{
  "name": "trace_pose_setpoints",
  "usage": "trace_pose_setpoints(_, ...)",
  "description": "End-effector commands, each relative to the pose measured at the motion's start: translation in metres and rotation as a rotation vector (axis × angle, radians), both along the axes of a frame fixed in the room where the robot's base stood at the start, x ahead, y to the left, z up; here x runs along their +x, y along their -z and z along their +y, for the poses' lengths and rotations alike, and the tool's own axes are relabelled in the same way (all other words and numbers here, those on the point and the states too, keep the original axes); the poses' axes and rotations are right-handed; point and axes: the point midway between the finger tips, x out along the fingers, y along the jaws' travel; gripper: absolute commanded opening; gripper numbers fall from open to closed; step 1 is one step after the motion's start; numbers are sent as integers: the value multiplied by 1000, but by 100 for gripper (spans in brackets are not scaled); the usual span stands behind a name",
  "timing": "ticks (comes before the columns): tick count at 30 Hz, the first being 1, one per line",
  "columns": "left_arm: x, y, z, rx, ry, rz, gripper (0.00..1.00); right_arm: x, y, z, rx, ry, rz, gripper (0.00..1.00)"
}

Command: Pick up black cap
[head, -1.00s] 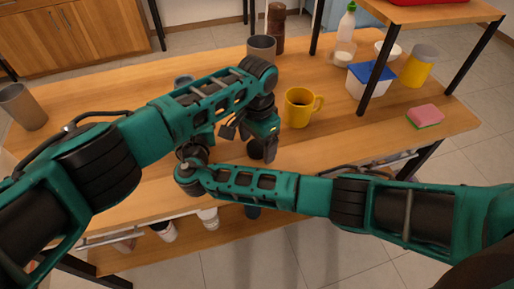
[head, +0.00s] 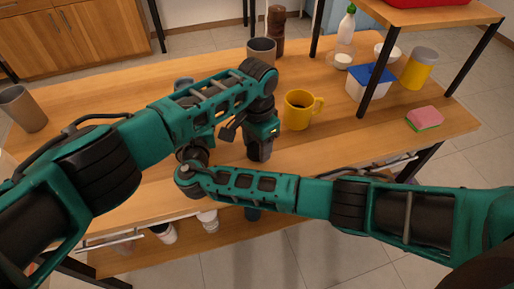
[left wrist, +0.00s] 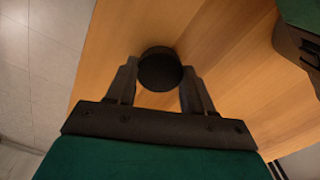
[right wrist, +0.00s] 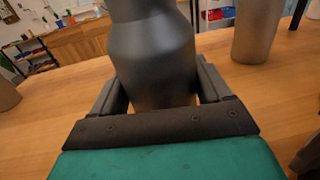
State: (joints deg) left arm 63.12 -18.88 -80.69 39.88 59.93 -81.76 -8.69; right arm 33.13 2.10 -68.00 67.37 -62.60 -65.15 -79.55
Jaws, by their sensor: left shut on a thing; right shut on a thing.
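The black cap (left wrist: 160,69) is round and lies on the wooden table, between the fingertips of my left gripper (left wrist: 160,85) in the left wrist view. The left gripper is shut on it. In the head view this gripper (head: 259,152) points down at the table near its front edge, and the cap is hidden there. My right gripper (right wrist: 155,92) is shut on a dark grey dispenser (right wrist: 155,60), which stands upright between its fingers. In the head view the right gripper is hidden behind my left arm.
A yellow mug (head: 297,112) stands just right of my left gripper. A grey cup (head: 261,50) and a brown pepper mill (head: 276,28) stand behind. Another cup (head: 22,108) is at the far left. A blue-lidded tub (head: 369,83) and a pink sponge (head: 425,117) are at the right.

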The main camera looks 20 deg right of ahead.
Motion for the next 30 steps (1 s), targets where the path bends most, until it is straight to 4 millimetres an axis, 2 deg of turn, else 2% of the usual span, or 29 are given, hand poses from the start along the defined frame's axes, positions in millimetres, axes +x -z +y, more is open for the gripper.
trace_pose_setpoints(5,1,-12,0,-2,1,-1,24,0,1,0,0,0,2,32)
trace_pose_setpoints(15,1,-78,0,-2,0,-3,24,0,1,0,0,0,2,32)
trace_pose_setpoints(20,7,-100,6,5,-7,-3,24,0,1,0,0,0,2,32)
trace_pose_setpoints(26,46,-140,44,31,-49,-7,24,0,1,0,0,0,2,32)
trace_pose_setpoints(30,76,-179,79,35,-86,-6,24,0,1,0,0,0,2,32)
